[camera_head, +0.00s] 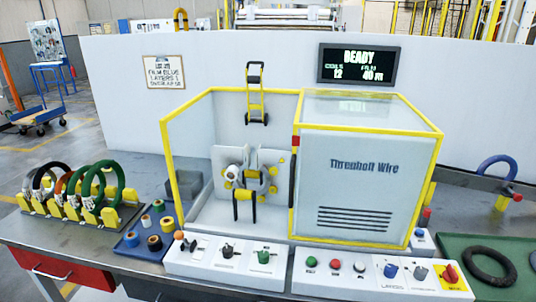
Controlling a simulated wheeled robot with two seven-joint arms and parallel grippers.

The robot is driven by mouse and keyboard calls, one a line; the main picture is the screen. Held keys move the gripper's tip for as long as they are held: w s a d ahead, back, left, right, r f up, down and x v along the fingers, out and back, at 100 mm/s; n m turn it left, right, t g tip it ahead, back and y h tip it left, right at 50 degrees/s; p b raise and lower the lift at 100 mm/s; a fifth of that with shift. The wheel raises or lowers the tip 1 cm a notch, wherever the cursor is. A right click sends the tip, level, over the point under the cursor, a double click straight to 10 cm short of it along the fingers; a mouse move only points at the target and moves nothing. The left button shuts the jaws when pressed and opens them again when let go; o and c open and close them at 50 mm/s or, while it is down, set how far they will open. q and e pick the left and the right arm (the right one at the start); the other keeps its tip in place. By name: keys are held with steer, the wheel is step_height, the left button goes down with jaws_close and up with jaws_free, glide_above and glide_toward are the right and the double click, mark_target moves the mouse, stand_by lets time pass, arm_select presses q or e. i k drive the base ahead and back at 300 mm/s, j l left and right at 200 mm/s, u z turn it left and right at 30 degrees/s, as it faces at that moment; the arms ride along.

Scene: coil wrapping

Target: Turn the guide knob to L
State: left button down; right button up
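The control panel (240,270) runs along the front of the wrapping machine. Neither of my grippers is in view.
Green, red and white buttons and a red stop switch (450,274) share the right panel. A rack (75,212) of coils and a blue tray (130,243) of rolls stand left. A green mat (460,243) with a black coil lies right. The display (357,65) reads READY.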

mark_target(227, 250)
steer(key=i+j+u, duration=0.1)
steer(key=u, duration=0.4)
steer(key=i+u, duration=0.1)
steer(key=u, duration=0.35)
steer(key=i+u, duration=0.15)
steer(key=u, duration=0.35)
